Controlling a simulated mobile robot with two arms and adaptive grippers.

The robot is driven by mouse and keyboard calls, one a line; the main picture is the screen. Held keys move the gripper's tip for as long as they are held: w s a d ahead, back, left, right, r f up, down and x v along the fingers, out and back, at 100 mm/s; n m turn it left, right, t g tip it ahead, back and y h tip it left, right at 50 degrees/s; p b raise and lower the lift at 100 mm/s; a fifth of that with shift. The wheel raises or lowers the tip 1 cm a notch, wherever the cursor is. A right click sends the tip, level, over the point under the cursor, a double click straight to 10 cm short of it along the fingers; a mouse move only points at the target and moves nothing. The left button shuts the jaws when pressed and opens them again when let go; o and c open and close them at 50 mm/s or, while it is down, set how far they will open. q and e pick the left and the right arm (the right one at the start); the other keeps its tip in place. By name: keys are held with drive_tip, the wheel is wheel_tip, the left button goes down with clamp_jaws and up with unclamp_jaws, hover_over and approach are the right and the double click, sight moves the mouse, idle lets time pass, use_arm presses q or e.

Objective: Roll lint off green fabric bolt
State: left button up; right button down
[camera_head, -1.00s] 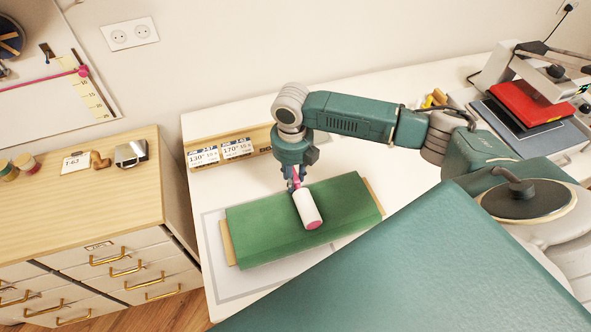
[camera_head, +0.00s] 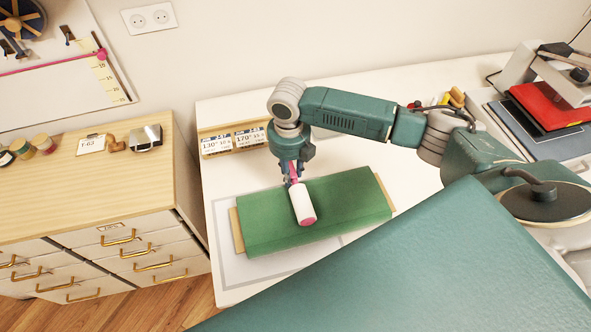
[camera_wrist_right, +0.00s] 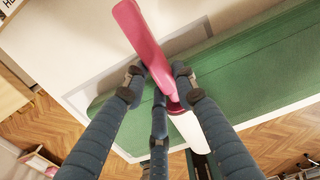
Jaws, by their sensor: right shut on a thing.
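The green fabric bolt (camera_head: 350,204) lies flat on the white table, with light wooden board ends (camera_head: 237,231) showing at both sides. The lint roller (camera_head: 302,204) has a white cylinder with a pink end and lies over the middle of the bolt's top; whether it touches the cloth is hard to tell. My right gripper (camera_head: 292,177) is shut on the roller's pink handle above the bolt's far edge. In the right wrist view the fingers (camera_wrist_right: 158,85) close around the pink handle (camera_wrist_right: 145,40), and the green cloth (camera_wrist_right: 245,70) shows behind. My left gripper is not in view.
A wooden box with temperature labels (camera_head: 232,141) stands behind the bolt. A heat press with a red plate (camera_head: 545,105) is at the back right. A drawer cabinet (camera_head: 90,200) stands left, across a gap.

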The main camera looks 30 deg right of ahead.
drive_tip(key=shift+w+a, duration=0.1)
drive_tip(key=shift+a, duration=0.5)
drive_tip(key=shift+a, duration=0.1)
drive_tip(key=shift+w+a, duration=0.2)
drive_tip(key=shift+a, duration=0.5)
drive_tip(key=shift+w+a, duration=0.2)
drive_tip(key=shift+a, duration=0.45)
drive_tip(key=shift+w+a, duration=0.15)
drive_tip(key=shift+a, duration=0.6)
drive_tip(key=shift+w+a, duration=0.15)
drive_tip(key=shift+a, duration=0.6)
drive_tip(key=shift+w+a, duration=0.2)
drive_tip(key=shift+a, duration=0.5)
drive_tip(key=shift+w+a, duration=0.15)
drive_tip(key=shift+a, duration=0.55)
